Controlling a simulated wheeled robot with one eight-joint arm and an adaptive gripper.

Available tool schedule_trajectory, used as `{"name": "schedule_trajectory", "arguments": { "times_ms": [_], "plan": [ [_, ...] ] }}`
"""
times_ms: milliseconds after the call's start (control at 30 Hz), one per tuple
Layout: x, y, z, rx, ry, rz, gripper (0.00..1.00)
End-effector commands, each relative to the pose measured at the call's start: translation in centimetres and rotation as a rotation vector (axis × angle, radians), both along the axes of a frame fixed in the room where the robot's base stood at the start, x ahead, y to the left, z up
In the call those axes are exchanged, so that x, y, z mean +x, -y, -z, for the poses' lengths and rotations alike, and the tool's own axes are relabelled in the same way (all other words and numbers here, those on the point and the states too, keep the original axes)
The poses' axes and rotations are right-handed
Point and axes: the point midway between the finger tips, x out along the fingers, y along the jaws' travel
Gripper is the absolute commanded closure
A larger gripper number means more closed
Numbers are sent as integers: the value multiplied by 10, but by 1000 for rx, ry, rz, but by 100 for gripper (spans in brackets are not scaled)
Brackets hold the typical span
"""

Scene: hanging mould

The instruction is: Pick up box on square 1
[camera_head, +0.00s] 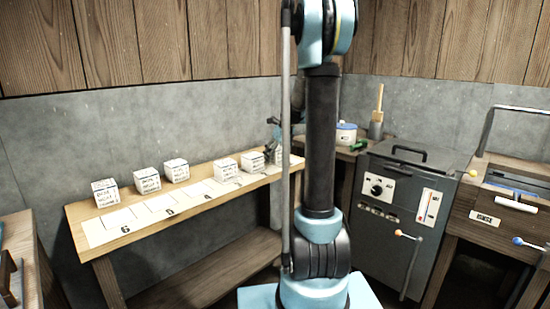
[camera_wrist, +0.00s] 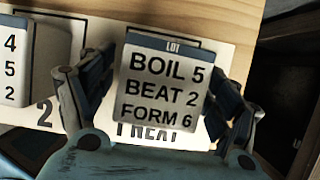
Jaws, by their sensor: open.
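The box on square 1 (camera_wrist: 162,92) shows its white label in the wrist view, reading BOIL 5, BEAT 2, FORM 6. Below it, dark lettering on the white square is partly covered, and the numeral is hard to read. My gripper (camera_wrist: 160,72) is open, with one finger at the left of the box and one at the right. I cannot tell whether either finger touches it. In the head view my arm hides most of this end of the bench, and the box shows at most as a white sliver beside the arm.
A neighbouring box (camera_wrist: 14,65) stands left, by the numeral 2. Several more white boxes (camera_head: 148,180) stand along the wooden bench (camera_head: 150,232), behind numbered squares. Right of my arm are a grey machine (camera_head: 400,205) with levers and a white pot (camera_head: 346,133). A concrete wall backs the bench.

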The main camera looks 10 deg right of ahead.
Motion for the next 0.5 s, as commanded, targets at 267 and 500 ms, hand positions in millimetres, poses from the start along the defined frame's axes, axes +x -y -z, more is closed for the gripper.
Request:
{"name": "schedule_trajectory", "arguments": {
  "times_ms": [267, 500],
  "plan": [
    [2, -1, 6, 0, 0, 0, 18],
    [2, -1, 6, 0, 0, 0, 57]
  ]
}}
